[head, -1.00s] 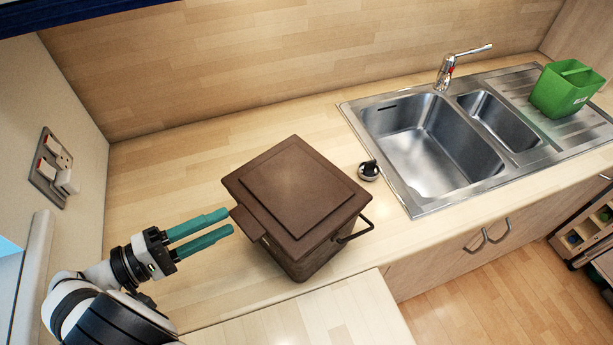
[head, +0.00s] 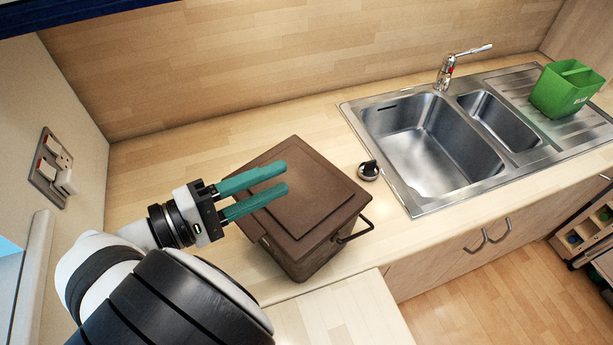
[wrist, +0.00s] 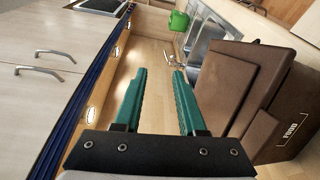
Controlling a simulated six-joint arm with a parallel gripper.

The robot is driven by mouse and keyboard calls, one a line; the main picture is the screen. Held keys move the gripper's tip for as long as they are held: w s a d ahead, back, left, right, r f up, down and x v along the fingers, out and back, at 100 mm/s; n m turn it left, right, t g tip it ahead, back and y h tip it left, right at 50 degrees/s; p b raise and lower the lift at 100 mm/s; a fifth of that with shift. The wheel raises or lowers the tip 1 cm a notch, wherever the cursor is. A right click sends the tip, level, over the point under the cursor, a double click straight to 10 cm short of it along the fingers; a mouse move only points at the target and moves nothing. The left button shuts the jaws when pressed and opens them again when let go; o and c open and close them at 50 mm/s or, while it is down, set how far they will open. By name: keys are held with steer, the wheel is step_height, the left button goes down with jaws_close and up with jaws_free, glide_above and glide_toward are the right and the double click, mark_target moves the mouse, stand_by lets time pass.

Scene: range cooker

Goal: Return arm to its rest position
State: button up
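My gripper (head: 281,180) has two teal fingers and is open and empty. In the head view its fingers overlap the left part of the brown lidded bin (head: 318,198), which stands on the counter. In the wrist view the fingers (wrist: 160,72) are spread apart with nothing between them. The bin (wrist: 270,90) is just to their right there, with its lid closed and lettering on its side. I cannot tell the exact gap between the fingers and the lid.
A small dark, shiny round object (head: 369,170) lies right of the bin. Beyond is a steel sink (head: 421,192) with a tap (head: 447,70) and a green caddy (head: 566,90) on the drainer. A wall socket plate (head: 52,165) is at left. The counter behind the bin is clear.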

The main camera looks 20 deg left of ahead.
steer(key=shift+w+d+r, duration=0.45)
steer(key=shift+d+r, duration=0.05)
steer(key=shift+d, duration=0.2)
